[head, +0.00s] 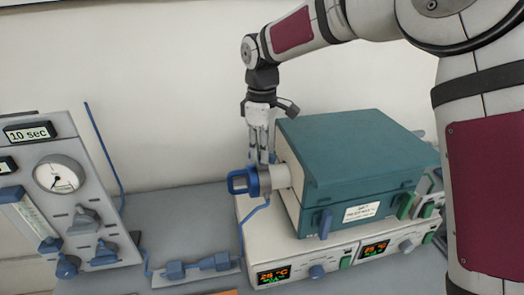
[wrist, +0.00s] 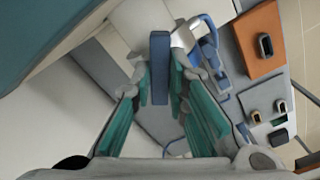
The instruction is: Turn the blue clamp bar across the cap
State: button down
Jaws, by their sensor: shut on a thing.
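The blue clamp bar (wrist: 160,48) stands between my fingers in the wrist view, its upper part showing beyond the fingertips. My gripper (wrist: 161,85) is shut on it, one teal-padded finger on each side. In the head view my gripper (head: 263,155) points down from above at the end of the pale tube (head: 279,178) on the teal furnace's left side.
The teal furnace (head: 345,150) sits right of my gripper on a white control base (head: 300,248) with lit displays. A grey gauge panel (head: 70,200) stands at the left. Blue fittings (head: 198,266) and a blue hose lie in front. The grey bench between is partly clear.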

jog(key=n, duration=0.6)
jog(key=shift+b, duration=0.4)
jog(key=shift+n, duration=0.4)
jog(key=c, duration=1.6)
grip_release()
jog(key=shift+o, duration=0.2)
notch_tip(320, 180, up, 12)
